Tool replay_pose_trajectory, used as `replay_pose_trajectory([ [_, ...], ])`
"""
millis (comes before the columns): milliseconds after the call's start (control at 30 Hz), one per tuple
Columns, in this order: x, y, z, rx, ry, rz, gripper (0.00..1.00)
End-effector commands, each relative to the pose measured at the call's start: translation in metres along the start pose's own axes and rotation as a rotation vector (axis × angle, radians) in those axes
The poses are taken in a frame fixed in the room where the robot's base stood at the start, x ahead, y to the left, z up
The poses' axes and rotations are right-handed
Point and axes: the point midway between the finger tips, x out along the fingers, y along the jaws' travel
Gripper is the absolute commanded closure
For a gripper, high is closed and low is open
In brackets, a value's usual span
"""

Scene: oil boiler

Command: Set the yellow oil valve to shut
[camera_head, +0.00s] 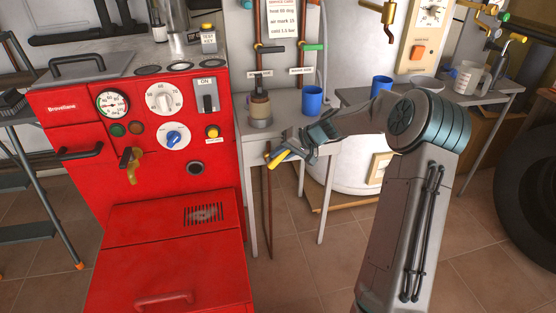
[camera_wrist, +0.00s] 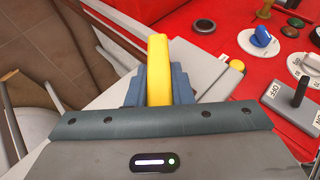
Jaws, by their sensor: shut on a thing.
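The yellow oil valve's handle (camera_head: 277,158) shows as a short yellow bar just right of the red boiler, slanting down to the left. My gripper (camera_head: 288,154) is shut on it. In the wrist view the yellow handle (camera_wrist: 158,62) stands between the blue-grey fingers of my gripper (camera_wrist: 158,88), with its far end sticking out beyond them. The valve's body is hidden behind the handle and the gripper, so I cannot see how the handle sits on it.
The red boiler (camera_head: 172,216) stands close on the left, with dials, switches and a brass tap (camera_head: 132,168). A white table (camera_head: 321,148) behind my gripper carries a blue mug (camera_head: 312,100). A brown pipe (camera_head: 267,212) runs down beside the boiler. Tiled floor is open below.

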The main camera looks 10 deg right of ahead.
Motion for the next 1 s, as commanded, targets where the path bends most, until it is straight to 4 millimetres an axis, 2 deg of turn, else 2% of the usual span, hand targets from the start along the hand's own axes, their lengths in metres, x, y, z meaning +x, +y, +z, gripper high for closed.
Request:
replay_pose_trajectory([
  [67, 0.002, 0.01, 0.001, 0.033, 0.004, -0.068, 1.0],
  [600, 0.008, 0.029, 0.003, 0.221, 0.001, -0.525, 1.0],
  [1000, 0.013, 0.034, 0.006, 0.305, -0.001, -0.729, 1.0],
])
